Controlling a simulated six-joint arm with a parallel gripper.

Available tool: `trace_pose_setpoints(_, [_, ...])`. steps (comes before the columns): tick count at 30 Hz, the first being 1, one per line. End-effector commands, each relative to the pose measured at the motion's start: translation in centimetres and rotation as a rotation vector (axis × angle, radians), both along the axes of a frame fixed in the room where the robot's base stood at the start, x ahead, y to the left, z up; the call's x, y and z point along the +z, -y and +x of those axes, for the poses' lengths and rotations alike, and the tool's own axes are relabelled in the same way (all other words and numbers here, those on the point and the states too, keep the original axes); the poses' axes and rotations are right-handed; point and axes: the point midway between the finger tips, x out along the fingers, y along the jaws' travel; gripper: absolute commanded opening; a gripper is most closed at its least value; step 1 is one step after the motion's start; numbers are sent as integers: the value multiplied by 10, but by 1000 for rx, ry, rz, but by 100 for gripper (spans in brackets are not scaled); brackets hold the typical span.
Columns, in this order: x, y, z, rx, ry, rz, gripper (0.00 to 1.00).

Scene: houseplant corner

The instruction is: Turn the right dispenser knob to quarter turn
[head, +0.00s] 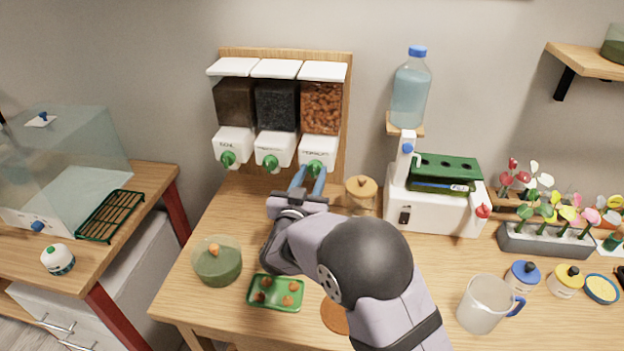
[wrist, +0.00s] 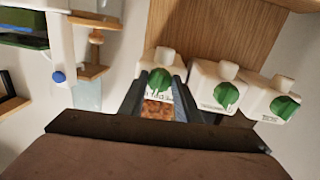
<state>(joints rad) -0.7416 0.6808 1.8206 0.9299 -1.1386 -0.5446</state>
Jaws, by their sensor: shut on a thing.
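The right dispenser (head: 320,108) holds orange-brown pellets and hangs on the wall board beside two others. Its green knob (head: 315,167) sits on the front of its white base. My gripper (head: 310,174) reaches up to this knob from below, its two blue-grey fingers on either side of it. In the wrist view the green knob (wrist: 159,80) shows between the fingertips (wrist: 159,88), and the gripper is shut on it. The knob's exact turn angle is hard to tell. The label on the base is partly hidden by the fingers.
The middle dispenser knob (head: 270,162) and left dispenser knob (head: 228,158) are close by on the left. A jar with a wooden lid (head: 361,192) stands just right of my gripper. A green cup (head: 217,260) and green tray (head: 275,293) are on the table below.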

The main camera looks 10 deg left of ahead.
Motion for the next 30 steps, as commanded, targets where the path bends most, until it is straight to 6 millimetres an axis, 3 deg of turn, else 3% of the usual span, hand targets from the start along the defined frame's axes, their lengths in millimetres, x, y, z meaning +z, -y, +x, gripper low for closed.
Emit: trace_pose_setpoints(30, [-2, 0, 0, 0, 3, 945, 8])
